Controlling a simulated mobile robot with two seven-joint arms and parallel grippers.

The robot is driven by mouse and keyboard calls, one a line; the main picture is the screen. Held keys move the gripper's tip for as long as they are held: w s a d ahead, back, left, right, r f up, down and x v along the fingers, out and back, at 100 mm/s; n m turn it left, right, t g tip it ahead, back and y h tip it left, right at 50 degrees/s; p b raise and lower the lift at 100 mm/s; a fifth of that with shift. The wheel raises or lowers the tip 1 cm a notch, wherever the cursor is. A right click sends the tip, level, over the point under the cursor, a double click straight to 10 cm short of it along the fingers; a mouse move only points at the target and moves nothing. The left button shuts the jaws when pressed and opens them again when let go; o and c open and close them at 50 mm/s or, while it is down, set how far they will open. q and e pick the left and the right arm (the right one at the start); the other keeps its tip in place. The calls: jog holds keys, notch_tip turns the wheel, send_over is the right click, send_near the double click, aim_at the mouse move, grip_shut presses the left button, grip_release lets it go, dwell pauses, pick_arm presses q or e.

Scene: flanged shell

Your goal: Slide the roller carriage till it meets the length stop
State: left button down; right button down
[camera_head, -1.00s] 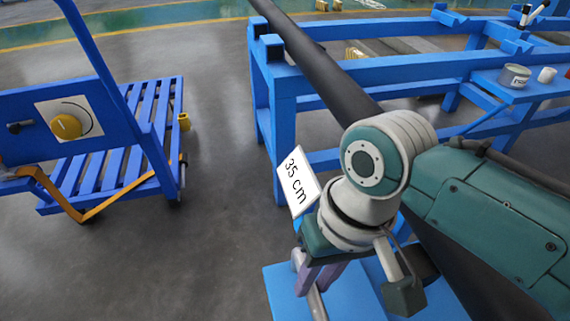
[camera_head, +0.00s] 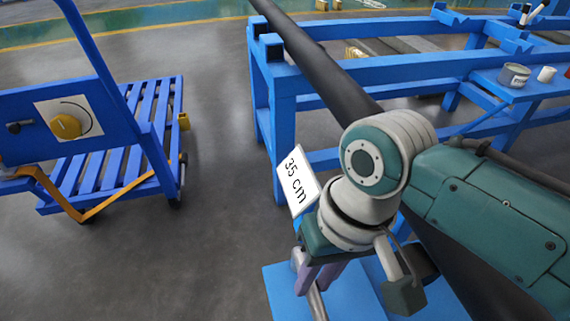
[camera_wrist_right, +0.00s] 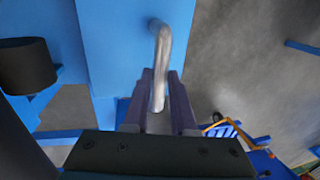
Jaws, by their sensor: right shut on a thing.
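My right gripper (camera_head: 315,275) is shut on a grey metal bar handle (camera_head: 317,300), which also shows between the fingers in the wrist view (camera_wrist_right: 163,45). The handle stands out from a flat blue part (camera_head: 345,292), seemingly the roller carriage, mostly hidden behind my right arm. In the wrist view this blue part (camera_wrist_right: 115,45) lies behind the handle. A white sign reading "35 cm" (camera_head: 298,182) stands just beyond my right wrist. I cannot make out the length stop itself or any gap to it. My left gripper is out of view.
A long dark pipe (camera_head: 330,75) runs over a blue rack (camera_head: 285,120). A blue slatted cart (camera_head: 130,150) stands at left. Grey floor between is clear.

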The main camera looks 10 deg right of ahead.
aim_at(319, 312)
dwell(0.3)
jog(key=shift+s+r, duration=0.1)
jog(key=shift+s, duration=0.05)
jog(key=s+p, duration=0.1)
jog(key=p, duration=0.1)
jog(key=s+r+p, duration=0.1)
jog(key=s+p, duration=0.1)
jog(key=shift+s+p, duration=0.1)
jog(key=shift+p, duration=0.3)
jog(key=s+p, duration=0.4)
jog(key=s, duration=0.1)
jog(key=shift+d+r, duration=0.15)
jog(key=s+p, duration=0.2)
jog(key=s, duration=0.3)
jog(key=s+f+p, duration=0.1)
jog(key=s+p, duration=0.1)
jog(key=s, duration=0.3)
jog(key=s+p, duration=0.1)
jog(key=s, duration=0.5)
jog(key=shift+d+f+p, duration=0.2)
jog(key=shift+d+p, duration=0.15)
jog(key=shift+p, duration=0.05)
jog(key=shift+s, duration=0.5)
jog(key=shift+f, duration=0.1)
jog(key=shift+w, duration=0.2)
